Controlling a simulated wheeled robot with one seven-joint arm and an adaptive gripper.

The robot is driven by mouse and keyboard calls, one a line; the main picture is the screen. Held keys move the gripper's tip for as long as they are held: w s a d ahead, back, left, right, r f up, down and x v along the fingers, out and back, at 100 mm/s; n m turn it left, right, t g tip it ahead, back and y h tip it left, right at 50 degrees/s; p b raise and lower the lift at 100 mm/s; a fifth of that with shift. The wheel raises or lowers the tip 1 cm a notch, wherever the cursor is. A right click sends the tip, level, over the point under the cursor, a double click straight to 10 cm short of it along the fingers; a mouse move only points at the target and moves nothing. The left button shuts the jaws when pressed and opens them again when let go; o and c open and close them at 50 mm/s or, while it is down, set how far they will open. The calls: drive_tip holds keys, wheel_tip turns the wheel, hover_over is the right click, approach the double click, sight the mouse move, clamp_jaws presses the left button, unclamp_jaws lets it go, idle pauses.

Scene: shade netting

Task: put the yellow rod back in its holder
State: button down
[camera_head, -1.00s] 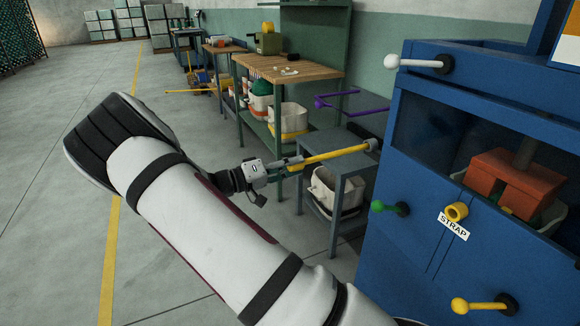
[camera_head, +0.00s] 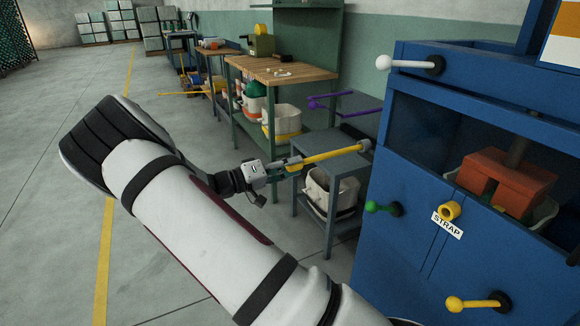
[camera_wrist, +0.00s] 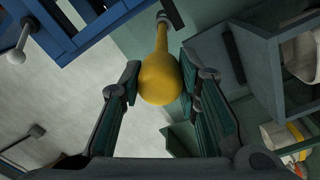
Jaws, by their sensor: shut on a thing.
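The yellow rod (camera_head: 335,153) sticks out of my gripper (camera_head: 291,163) in the head view, pointing right, with a grey collar at its far end. In the wrist view its rounded yellow end (camera_wrist: 158,79) sits between the fingers of my gripper (camera_wrist: 159,66), and the shaft runs up away from me. My gripper is shut on this end. A yellow ring-shaped socket (camera_head: 449,211) sits on the blue cabinet front (camera_head: 395,262) above a STRAP label (camera_head: 447,226). The rod's collar is left of and above the socket in the picture; whether it touches the cabinet is unclear.
White (camera_head: 384,63), green (camera_head: 373,207) and yellow (camera_head: 455,304) ball-ended handles stick out from the cabinet. An orange block (camera_head: 505,182) sits in its open bay. A grey side table (camera_head: 325,150) and a wooden-topped bench (camera_head: 285,70) stand behind. The floor at left is clear.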

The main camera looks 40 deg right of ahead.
sight(333, 152)
drive_tip(key=shift+d, duration=0.25)
drive_tip(key=shift+s+d, duration=0.15)
drive_tip(key=shift+d, duration=0.5)
drive_tip(key=shift+x, duration=1.2)
idle(0.3)
drive_tip(key=shift+d, duration=0.35)
drive_tip(key=shift+b+x, duration=0.7)
drive_tip(key=shift+x, duration=2.95)
idle(0.8)
drive_tip(key=shift+s+d+f, duration=0.1)
drive_tip(key=shift+d, duration=0.25)
drive_tip(key=shift+s+d, duration=0.1)
drive_tip(key=shift+d, duration=0.35)
